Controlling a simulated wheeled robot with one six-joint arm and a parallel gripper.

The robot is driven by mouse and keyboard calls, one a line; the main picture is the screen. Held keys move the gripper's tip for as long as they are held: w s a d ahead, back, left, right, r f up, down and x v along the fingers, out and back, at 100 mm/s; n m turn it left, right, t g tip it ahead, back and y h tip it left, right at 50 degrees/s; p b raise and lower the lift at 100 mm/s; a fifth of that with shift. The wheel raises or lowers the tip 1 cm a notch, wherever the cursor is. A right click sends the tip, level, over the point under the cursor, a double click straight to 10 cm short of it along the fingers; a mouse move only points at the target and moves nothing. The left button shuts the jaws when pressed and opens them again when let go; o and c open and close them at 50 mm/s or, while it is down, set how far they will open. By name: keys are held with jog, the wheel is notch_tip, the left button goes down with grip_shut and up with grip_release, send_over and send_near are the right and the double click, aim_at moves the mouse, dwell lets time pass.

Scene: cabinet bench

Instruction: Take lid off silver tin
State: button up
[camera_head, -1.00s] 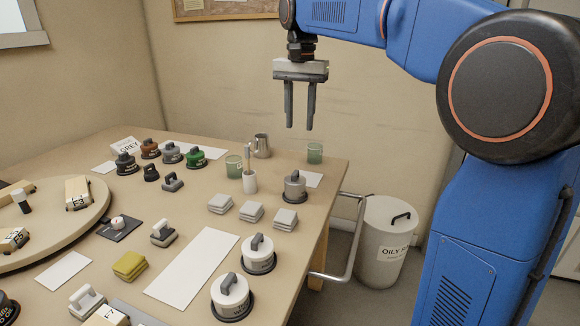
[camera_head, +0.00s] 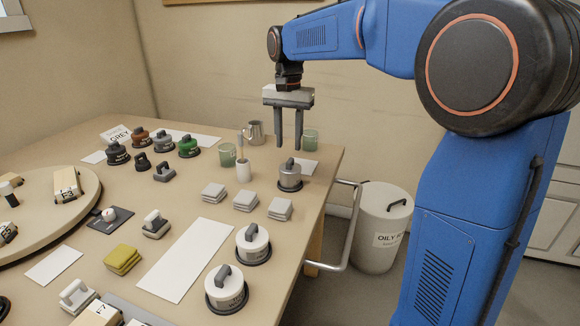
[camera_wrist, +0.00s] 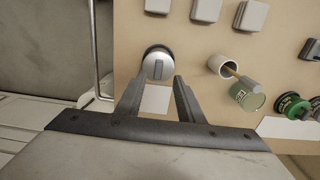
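The silver tin (camera_head: 289,179) stands upright near the right edge of the bench, with its lid on and a dark grey handle on top. It also shows in the wrist view (camera_wrist: 157,63), seen from above, just beyond my fingertips. My gripper (camera_head: 288,147) points down above the tin, with its two fingers apart and nothing between them. In the head view the fingertips hang just above the lid's handle, though the depth gap is hard to tell. In the wrist view my gripper (camera_wrist: 158,82) also shows open.
A white cup with a brush (camera_head: 244,172), green glasses (camera_head: 310,138) and a metal jug (camera_head: 254,132) stand close by. Stacked grey pads (camera_head: 281,208) lie in front. Two white-lidded tins (camera_head: 252,243) are nearer. A white bin (camera_head: 382,228) stands on the floor right of the bench.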

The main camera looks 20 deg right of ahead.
aim_at(290, 160)
jog(key=shift+d+f, duration=0.2)
jog(key=shift+f, duration=2.65)
grip_shut()
